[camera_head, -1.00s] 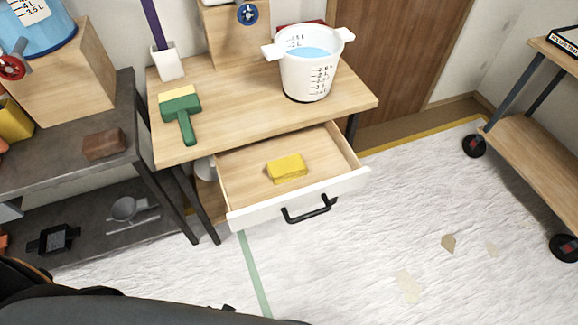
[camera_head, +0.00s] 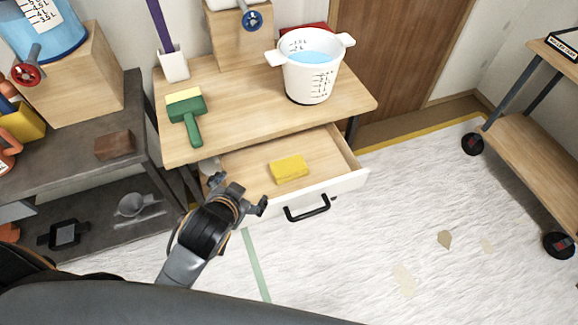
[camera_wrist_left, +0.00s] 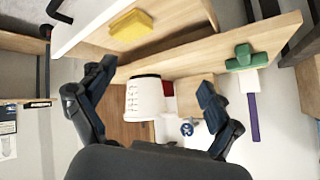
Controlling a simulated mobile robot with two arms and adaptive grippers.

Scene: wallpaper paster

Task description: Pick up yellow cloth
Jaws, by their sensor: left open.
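The yellow cloth (camera_head: 289,169) is a small folded block lying in the open drawer (camera_head: 245,185) of the wooden table. It also shows in the left wrist view (camera_wrist_left: 131,25), near the top. My left gripper (camera_head: 241,194) is open and empty at the drawer's left front corner, to the left of the cloth and apart from it. In the left wrist view its two fingers (camera_wrist_left: 155,92) are spread wide with nothing between them. My right gripper is in neither view.
A dark shelf (camera_head: 75,165) stands at left, a wheeled wooden rack (camera_head: 535,140) at right. The drawer front has a black handle (camera_head: 307,208). The white-covered floor in front is mostly clear.

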